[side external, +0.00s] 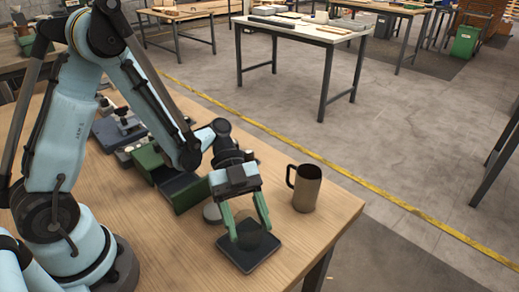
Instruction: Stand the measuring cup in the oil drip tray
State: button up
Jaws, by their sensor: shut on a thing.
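The measuring cup (256,237) appears as a dark, see-through, rounded vessel in the side external view. My gripper (250,241) has its two green fingers shut on it, one on each side. The oil drip tray (247,264) is a flat black square near the front edge of the wooden table. The cup is over the tray, inside its outline as seen here, and looks upright. I cannot tell whether its base touches the tray floor. The fingers hide parts of the cup's sides.
A tall brownish metal mug (308,189) stands right of my gripper, near the table edge. A small grey round thing (212,213) sits left of the fingers. A green open box (181,190) lies further left. Bare wooden table (312,226) shows right of the tray.

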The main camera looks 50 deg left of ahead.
jog(key=shift+f, duration=0.5)
dwell(0.4)
jog(key=o, duration=1.2)
